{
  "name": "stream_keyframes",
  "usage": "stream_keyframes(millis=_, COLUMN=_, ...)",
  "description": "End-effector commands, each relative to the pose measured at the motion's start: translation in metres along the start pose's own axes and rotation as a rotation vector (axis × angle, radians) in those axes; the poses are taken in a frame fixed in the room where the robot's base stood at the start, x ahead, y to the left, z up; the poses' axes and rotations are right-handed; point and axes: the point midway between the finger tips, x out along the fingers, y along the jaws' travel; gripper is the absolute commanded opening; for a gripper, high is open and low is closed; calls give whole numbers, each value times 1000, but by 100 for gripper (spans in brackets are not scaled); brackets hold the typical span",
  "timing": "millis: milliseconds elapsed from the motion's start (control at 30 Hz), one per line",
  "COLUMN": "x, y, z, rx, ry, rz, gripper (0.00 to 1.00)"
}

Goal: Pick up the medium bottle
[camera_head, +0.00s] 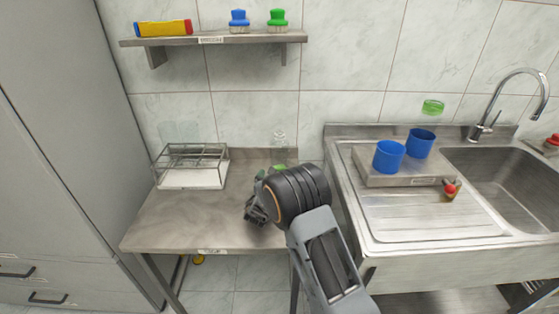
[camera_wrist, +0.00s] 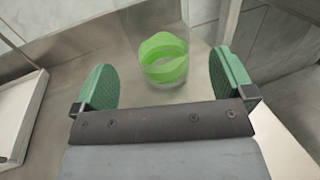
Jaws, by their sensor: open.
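A clear bottle (camera_head: 279,141) with a green band stands at the back right of the left steel table. I take it as the medium bottle, though its size is hard to judge. In the wrist view, its green band (camera_wrist: 164,57) shows ahead between the fingers, with a faint clear body below. My gripper (camera_wrist: 163,80) is open, with one green pad on each side and a gap to the bottle. Nothing is held. In the head view, my arm hides the bottle's lower part.
A wire rack on a white tray (camera_head: 190,179) stands on the table's left. Blue cups (camera_head: 389,157) and a small red-topped item (camera_head: 451,190) are by the sink (camera_head: 503,178) at right. A shelf (camera_head: 213,40) with brushes hangs above. The table's front left is clear.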

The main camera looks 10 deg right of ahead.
Motion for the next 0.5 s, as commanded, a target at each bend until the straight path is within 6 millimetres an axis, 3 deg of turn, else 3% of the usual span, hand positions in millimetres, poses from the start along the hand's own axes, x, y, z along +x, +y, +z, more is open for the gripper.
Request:
stream_keyframes(millis=300, x=44, y=-1, z=0, rx=1, ry=0, rz=-2, gripper=100)
stream_keyframes(millis=500, x=60, y=0, z=0, rx=-1, ry=0, rz=0, gripper=100)
